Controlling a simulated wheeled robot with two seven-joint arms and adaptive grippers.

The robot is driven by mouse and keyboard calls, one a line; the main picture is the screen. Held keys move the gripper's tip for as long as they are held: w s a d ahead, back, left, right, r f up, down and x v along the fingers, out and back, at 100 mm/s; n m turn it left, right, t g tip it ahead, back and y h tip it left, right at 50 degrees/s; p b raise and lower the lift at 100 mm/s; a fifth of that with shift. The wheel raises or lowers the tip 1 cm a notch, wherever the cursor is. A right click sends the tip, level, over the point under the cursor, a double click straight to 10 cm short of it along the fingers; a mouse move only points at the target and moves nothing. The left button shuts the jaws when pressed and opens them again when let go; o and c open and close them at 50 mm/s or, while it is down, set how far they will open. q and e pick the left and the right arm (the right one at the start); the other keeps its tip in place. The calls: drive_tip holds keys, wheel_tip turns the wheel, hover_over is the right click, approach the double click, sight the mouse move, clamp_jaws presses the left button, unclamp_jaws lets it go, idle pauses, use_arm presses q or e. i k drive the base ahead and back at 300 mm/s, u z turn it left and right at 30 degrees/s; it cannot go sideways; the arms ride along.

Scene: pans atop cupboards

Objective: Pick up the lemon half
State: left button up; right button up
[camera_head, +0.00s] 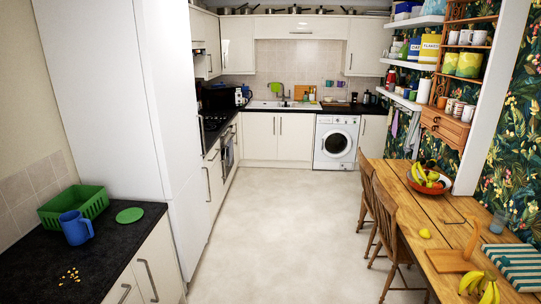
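A small yellow piece that looks like the lemon half (425,233) lies on the wooden table (408,213) at the right of the head view. It is near the table's left edge, below the fruit bowl. It is too small to tell which way its cut face points. Neither of my grippers is in view.
On the table are a bowl of bananas (428,180), loose bananas (480,286), a wooden board (452,261), a glass (499,222) and a striped cloth (514,262). Wooden chairs (392,225) stand along its left side. The floor (275,230) in the middle is clear.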

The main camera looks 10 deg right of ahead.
sight(424, 233)
drive_tip(key=i, duration=1.95)
drive_tip(key=z, duration=0.95)
drive_tip(key=i, duration=1.85)
drive_tip(key=z, duration=1)
